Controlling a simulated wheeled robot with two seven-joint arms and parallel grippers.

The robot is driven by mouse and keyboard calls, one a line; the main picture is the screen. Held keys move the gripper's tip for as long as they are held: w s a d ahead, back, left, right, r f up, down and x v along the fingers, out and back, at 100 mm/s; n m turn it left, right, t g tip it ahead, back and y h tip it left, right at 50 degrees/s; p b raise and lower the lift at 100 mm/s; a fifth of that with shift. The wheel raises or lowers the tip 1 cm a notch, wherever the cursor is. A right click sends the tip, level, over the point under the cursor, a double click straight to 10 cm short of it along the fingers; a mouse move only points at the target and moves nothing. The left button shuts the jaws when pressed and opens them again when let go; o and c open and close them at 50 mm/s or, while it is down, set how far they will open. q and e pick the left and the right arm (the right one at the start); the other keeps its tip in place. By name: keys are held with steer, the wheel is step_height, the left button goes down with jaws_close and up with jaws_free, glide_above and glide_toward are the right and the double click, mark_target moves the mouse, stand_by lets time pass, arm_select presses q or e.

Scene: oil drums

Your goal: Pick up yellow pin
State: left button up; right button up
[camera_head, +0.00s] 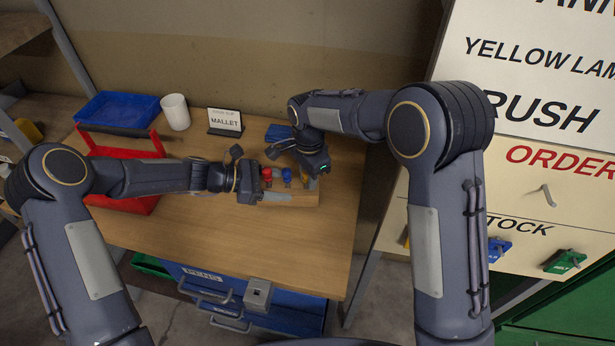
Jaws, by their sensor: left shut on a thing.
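A small wooden block (290,198) lies on the workbench with a red pin (267,174) and a blue pin (287,175) standing upright in it. A small yellow-orange bit, likely the yellow pin (306,178), shows just right of the blue pin, mostly hidden by my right gripper. My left gripper (257,190) is shut at the left end of the block, beside the red pin; its fingertips are small and partly hidden. My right gripper (313,172) is above the right end of the block, pointing down; its fingers are too hidden to judge.
A blue tray (118,109), a white cup (175,112) and a MALLET sign (225,121) stand at the back. A blue item (280,132) sits behind my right gripper. The front of the workbench (230,245) is clear.

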arm_select(q)
steer(key=shift+s+a+f, duration=0.15)
steer(key=shift+f, duration=0.3)
arm_select(e)
jaws_close()
step_height(320, 180, up, 18)
arm_select(q)
steer(key=o, duration=1.2)
steer(key=shift+r, duration=0.25)
steer(key=v, duration=1.1)
steer(key=shift+a+r, duration=0.2)
steer(key=shift+a, duration=0.15)
arm_select(e)
steer(key=shift+f, duration=0.1)
